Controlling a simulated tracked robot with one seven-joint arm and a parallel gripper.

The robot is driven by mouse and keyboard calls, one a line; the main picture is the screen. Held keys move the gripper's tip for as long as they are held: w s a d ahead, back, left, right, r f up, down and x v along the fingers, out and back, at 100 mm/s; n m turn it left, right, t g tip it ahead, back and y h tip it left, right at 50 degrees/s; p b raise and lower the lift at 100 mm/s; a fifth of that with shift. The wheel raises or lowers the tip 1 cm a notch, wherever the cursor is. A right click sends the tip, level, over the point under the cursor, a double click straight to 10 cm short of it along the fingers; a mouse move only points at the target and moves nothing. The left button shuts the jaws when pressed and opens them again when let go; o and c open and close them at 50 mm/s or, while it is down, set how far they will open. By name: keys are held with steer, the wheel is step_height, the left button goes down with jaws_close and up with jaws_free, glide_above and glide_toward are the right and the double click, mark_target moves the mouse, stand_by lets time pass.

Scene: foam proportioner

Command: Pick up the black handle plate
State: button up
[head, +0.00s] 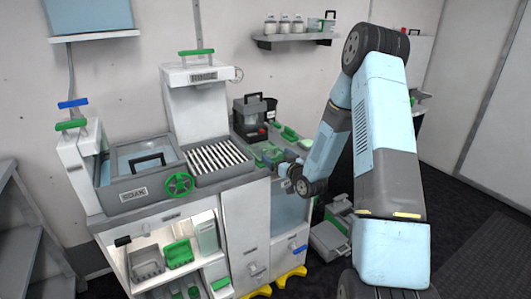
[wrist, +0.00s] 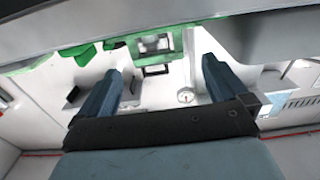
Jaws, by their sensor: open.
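Several black handles are in view, and I cannot tell which one belongs to the black handle plate. One stands on the lid of the grey SOAK tank (head: 105,175) as a black loop handle (head: 148,160). Another sits on top of a dark container (head: 250,117) at the back right of the bench. In the wrist view a black rectangular handle (wrist: 157,70) shows between the fingers, and a dark block (wrist: 72,96) lies left of the left finger. My gripper (wrist: 160,66) is open with nothing between its fingers; in the head view it is at the bench's right end, mostly hidden by my wrist.
Green parts (head: 268,153) lie on the bench near my gripper. A slatted rack (head: 216,159) and a green wheel (head: 179,185) are to the left. Below are shelves with green and grey bins (head: 178,253). A wall shelf (head: 294,39) holds bottles. Dark floor is clear at right.

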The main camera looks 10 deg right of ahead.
mark_target(271, 149)
steer(key=x, duration=0.5)
steer(key=shift+d+r, duration=0.1)
steer(key=shift+d, duration=0.1)
steer(key=c, duration=1.4)
